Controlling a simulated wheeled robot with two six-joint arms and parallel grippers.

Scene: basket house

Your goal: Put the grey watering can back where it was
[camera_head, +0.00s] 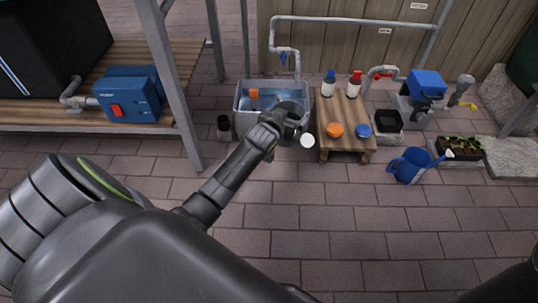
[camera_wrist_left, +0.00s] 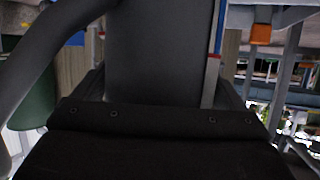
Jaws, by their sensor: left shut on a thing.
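My left gripper (camera_head: 278,122) is shut on the grey watering can, over the front side of the basin (camera_head: 240,104). In the head view, the can (camera_head: 293,108) is small and largely hidden by my arm and hand; a pale round end (camera_head: 307,141) shows just beside it. In the left wrist view, the can's dark grey body (camera_wrist_left: 160,45) fills the upper middle, and a curved grey part of it runs down the left side. Whether the can touches the basin cannot be told. My right gripper is out of view.
A low wooden table (camera_head: 345,112) with two bottles and orange and blue round items stands right of the basin. A blue watering can (camera_head: 410,165) stands on the paving near a plant tray (camera_head: 460,148). A workbench (camera_head: 190,65) is at left. The front paving is clear.

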